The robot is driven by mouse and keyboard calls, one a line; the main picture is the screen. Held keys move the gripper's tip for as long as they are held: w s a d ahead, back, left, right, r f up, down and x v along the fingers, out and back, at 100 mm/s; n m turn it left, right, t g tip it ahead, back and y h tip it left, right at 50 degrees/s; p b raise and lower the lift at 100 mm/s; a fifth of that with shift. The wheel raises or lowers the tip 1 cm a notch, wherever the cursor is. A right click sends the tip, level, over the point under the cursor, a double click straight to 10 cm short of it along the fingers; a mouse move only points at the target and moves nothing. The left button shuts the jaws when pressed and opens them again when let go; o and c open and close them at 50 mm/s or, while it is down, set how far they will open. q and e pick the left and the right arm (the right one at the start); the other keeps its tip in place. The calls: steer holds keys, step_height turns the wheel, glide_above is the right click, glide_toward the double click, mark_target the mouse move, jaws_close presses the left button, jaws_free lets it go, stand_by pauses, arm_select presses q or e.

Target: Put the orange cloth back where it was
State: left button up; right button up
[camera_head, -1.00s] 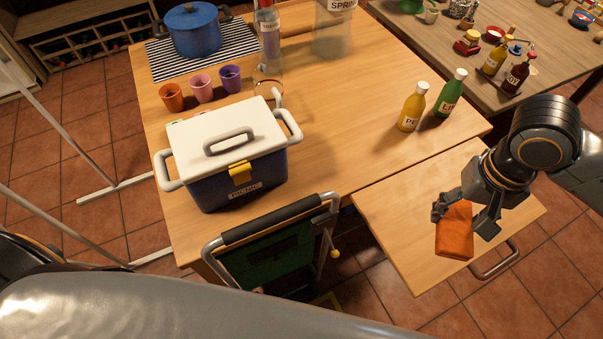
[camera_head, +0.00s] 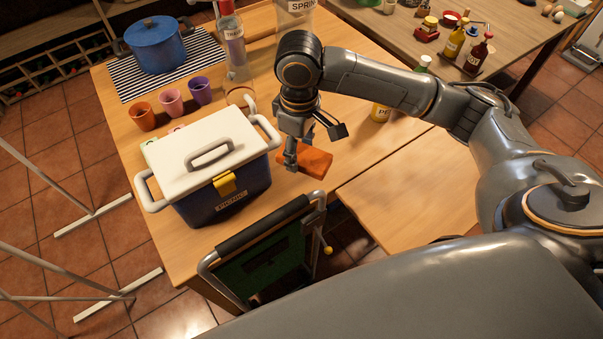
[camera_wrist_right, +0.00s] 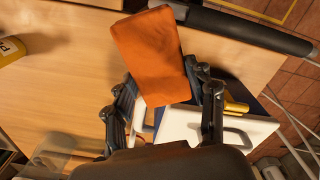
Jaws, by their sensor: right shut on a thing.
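The orange cloth (camera_head: 318,160) is a folded flat bundle in my right gripper (camera_head: 308,148), over the big wooden table to the right of the picnic cooler. In the right wrist view, the cloth (camera_wrist_right: 152,55) sticks out past the two fingers (camera_wrist_right: 165,92), which are shut on its near end. The cloth looks raised off the tabletop, but how high I cannot tell. The wooden side leaf (camera_head: 410,195), where the cloth was earlier, is bare where it shows. My left gripper is not in view.
The white and blue cooler (camera_head: 215,175) stands close on the left. Cups (camera_head: 171,102), a blue pot (camera_head: 157,45) and a clear bottle (camera_head: 232,45) are behind it. A black-handled folded item (camera_head: 262,245) is at the front edge.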

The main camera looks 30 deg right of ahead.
steer(key=w+d+f+n, duration=0.2)
steer(key=w+f+n, duration=0.2)
steer(key=n, duration=0.3)
steer(key=n+p, duration=0.2)
steer(key=n, duration=0.3)
glide_above(304, 178)
step_height(304, 178, down, 10)
steer(key=shift+r, duration=0.2)
step_height(304, 178, down, 4)
steer(key=shift+r+p, duration=0.1)
steer(key=shift+p, duration=0.35)
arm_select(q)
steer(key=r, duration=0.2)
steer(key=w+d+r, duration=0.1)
arm_select(e)
steer(key=shift+f, duration=0.4)
steer(key=shift+f, duration=0.1)
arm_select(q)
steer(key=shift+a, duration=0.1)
arm_select(e)
steer(key=o, duration=1)
